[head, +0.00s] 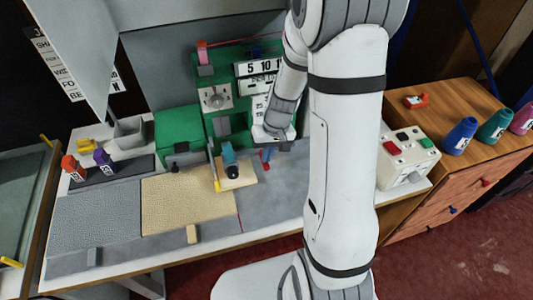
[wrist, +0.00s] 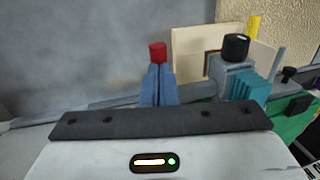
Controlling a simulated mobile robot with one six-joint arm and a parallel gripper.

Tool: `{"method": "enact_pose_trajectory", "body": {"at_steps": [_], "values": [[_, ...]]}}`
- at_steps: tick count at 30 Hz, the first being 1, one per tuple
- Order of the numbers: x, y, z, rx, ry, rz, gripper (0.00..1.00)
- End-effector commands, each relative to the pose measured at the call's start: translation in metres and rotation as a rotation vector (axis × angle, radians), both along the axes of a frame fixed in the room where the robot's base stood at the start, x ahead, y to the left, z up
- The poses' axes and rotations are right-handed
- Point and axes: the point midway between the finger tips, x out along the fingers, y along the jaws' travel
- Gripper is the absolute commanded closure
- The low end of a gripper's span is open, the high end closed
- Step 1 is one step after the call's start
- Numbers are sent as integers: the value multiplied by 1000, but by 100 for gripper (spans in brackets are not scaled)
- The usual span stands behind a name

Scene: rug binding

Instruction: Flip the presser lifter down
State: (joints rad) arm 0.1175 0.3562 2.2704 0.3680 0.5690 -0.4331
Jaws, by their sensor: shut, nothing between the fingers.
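My gripper (wrist: 158,84) shows in the wrist view as two blue-grey fingers side by side, closed together with nothing held. A red cylindrical knob (wrist: 157,53) shows right at their tips; I cannot tell whether they touch it. I take it for the end of the presser lifter, whose arm is hidden. In the head view my gripper (head: 266,156) points down beside the green machine (head: 233,100), to the right of the teal presser block.
A beige rug piece (head: 185,205) and a grey one (head: 95,222) lie on the table at left. A yellow lever (head: 214,172) stands beside the presser block. My arm hides the table's middle right.

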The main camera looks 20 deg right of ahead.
Motion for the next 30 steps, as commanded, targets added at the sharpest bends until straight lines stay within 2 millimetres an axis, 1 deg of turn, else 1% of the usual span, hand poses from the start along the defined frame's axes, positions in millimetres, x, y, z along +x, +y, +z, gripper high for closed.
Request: {"method": "enact_pose_trajectory", "body": {"at_steps": [1,3,8,20,23,25,26,30], "values": [[0,0,-7,0,0,0,100],[0,0,-14,0,1,0,100],[0,0,-28,0,2,1,100],[-3,0,-30,0,8,3,100],[-3,0,-24,0,8,3,100],[-3,-2,-14,0,6,2,100],[-3,-2,-9,0,4,3,100],[-1,-7,25,-1,-7,3,100]]}}
